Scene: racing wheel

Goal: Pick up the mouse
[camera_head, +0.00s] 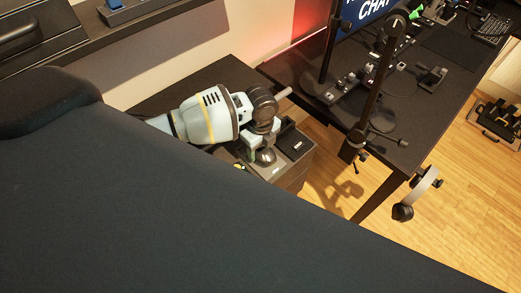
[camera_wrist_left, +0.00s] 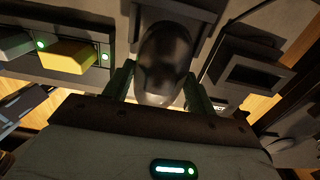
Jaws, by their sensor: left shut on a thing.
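The mouse is dark and rounded, and it shows in the wrist view (camera_wrist_left: 163,62) between the two fingers. In the head view the mouse (camera_head: 266,157) sits low at the fingertips, over a small grey cabinet top. My left gripper (camera_head: 262,151) reaches in from the left and points down. In the wrist view my left gripper (camera_wrist_left: 158,88) has a finger on each side of the mouse and is shut on it. I cannot tell whether the mouse's underside touches the surface. My right gripper is not in view.
A black open box (camera_head: 294,143) stands just right of the mouse. A yellow block (camera_wrist_left: 68,57) sits in a dark holder to the left. A dark desk (camera_head: 405,118) with stands and gear is at the right. A large dark surface (camera_head: 170,215) fills the lower left.

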